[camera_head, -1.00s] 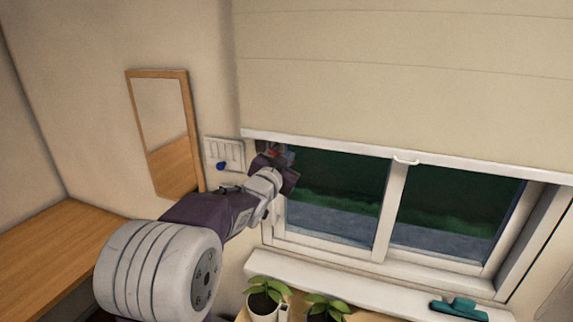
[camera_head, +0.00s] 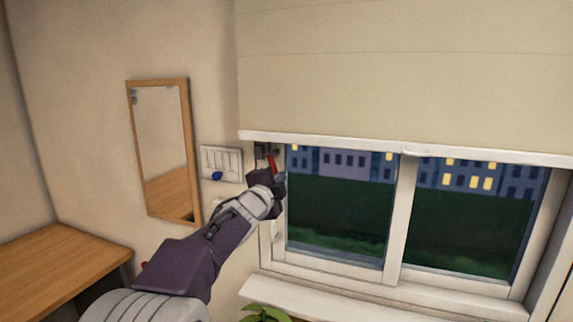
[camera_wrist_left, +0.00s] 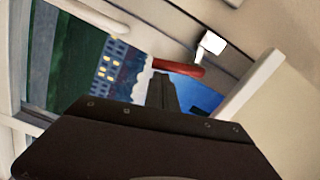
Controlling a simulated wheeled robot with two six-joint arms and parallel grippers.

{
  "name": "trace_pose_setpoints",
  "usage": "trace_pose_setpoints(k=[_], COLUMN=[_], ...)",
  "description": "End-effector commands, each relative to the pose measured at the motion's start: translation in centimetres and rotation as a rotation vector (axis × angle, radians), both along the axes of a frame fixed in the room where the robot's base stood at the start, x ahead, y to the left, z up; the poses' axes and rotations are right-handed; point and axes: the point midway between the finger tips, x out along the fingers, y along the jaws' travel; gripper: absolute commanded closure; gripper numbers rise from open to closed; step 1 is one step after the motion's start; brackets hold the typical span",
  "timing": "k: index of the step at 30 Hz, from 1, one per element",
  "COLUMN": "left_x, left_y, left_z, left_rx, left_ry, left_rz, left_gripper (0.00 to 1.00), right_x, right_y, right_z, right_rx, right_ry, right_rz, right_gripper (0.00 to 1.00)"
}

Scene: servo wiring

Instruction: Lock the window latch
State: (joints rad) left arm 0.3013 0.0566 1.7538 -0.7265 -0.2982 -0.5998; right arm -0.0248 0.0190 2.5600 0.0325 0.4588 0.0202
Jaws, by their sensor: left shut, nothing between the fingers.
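The window (camera_head: 403,220) has two panes in a white frame. A red handle (camera_head: 271,161), which looks like the latch, is at the upper left of the frame, just under the blind's bottom rail. The red handle also shows in the left wrist view (camera_wrist_left: 178,67), with its far end near a white square tab (camera_wrist_left: 212,43). My left gripper (camera_head: 267,181) is just below the handle, its fingers shut and empty. In the left wrist view the fingertips (camera_wrist_left: 162,88) are close to the handle; I cannot tell whether they touch. My right gripper is out of view.
A pale blind (camera_head: 410,75) hangs over the upper window. A pale wall panel (camera_head: 220,158) with a blue knob (camera_head: 216,176) is left of the window. A wood-framed mirror (camera_head: 186,150) hangs farther left. A desk (camera_head: 60,262) and the window sill (camera_head: 330,308) lie below.

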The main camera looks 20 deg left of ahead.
Motion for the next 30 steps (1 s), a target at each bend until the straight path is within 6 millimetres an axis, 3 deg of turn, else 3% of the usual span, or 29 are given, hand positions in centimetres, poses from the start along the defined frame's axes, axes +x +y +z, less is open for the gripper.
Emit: trace_pose_setpoints(k=[13,30], left_x=[-0.1,-0.1], left_y=[1.4,1.8], left_z=[-0.9,-0.9], left_rx=[0.260,0.321], left_ry=[0.014,0.018], left_rz=[0.000,0.000], left_gripper=[1.00,1.00], right_x=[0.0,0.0], right_y=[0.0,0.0], right_z=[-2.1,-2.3], right_rx=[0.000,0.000], right_ry=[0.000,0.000], right_rz=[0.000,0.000], right_gripper=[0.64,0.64])
